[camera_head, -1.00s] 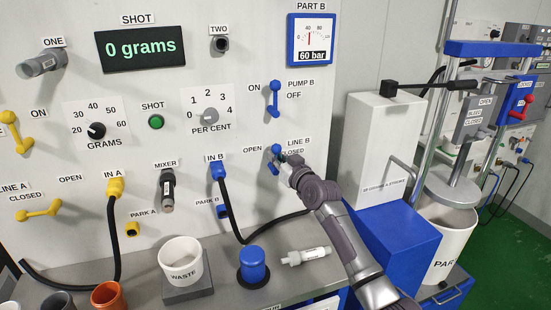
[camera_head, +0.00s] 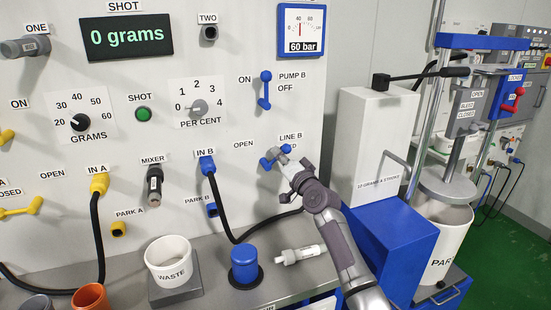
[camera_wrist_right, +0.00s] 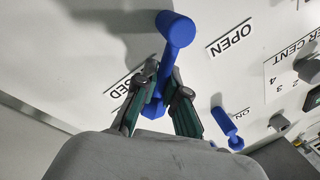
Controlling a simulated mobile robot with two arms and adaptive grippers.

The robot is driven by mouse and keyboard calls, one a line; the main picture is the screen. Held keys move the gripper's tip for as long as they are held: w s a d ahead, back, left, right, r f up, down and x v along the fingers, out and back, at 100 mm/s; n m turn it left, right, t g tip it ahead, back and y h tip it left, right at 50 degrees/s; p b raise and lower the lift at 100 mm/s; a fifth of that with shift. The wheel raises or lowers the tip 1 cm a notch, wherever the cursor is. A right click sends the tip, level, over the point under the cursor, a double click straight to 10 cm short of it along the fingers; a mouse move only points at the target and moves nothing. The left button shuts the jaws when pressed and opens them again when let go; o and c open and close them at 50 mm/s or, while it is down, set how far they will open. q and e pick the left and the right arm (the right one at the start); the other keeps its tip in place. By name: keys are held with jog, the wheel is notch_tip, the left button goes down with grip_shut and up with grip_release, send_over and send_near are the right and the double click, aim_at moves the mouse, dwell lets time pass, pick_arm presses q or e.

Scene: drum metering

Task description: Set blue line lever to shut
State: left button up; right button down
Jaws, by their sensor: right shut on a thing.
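The blue LINE B lever (camera_head: 266,163) is on the white panel, between the OPEN label and the partly hidden CLOSED label. In the head view it slants from lower left to upper right. My right gripper (camera_head: 283,159) reaches it from the lower right and covers part of it and of the CLOSED label. In the right wrist view the lever (camera_wrist_right: 175,30) runs between the two fingers of my right gripper (camera_wrist_right: 164,82), which are shut on its narrow shaft. My left gripper is not in view.
The blue PUMP B lever (camera_head: 265,90) stands above. A black hose from the IN B plug (camera_head: 207,166) hangs left of my arm. A waste cup (camera_head: 168,262), blue cap (camera_head: 244,264) and white fitting (camera_head: 299,255) stand or lie on the bench. A white-and-blue machine (camera_head: 378,150) is close on the right.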

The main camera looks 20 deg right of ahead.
jog(key=m, duration=0.1)
jog(key=d+m, duration=0.1)
jog(key=m, duration=0.1)
jog(key=m+h, duration=0.1)
jog(key=shift+d+f+m+t+b, duration=0.2)
jog(key=shift+f+m+t+b, duration=0.1)
jog(key=shift+t, duration=0.1)
jog(key=shift+d+f+m+h, duration=0.1)
jog(key=shift+f+m+h, duration=0.2)
jog(key=shift+m, duration=0.55)
jog(key=shift+d+f+m+h, duration=0.1)
jog(key=shift+f+m+h, duration=0.15)
jog(key=shift+m, duration=0.55)
jog(key=shift+f+m+h, duration=0.25)
jog(key=shift+f+m, duration=0.05)
jog(key=shift+m, duration=0.55)
jog(key=shift+f, duration=0.1)
jog(key=c, duration=1.2)
grip_release()
jog(key=shift+c, duration=0.2)
jog(key=shift+d+f, duration=0.25)
jog(key=s, duration=0.4)
jog(key=s+f, duration=0.1)
jog(key=s, duration=0.3)
jog(key=s+f, duration=0.1)
jog(key=s, duration=0.3)
jog(key=shift+d+f, duration=0.15)
jog(key=shift+f, duration=0.05)
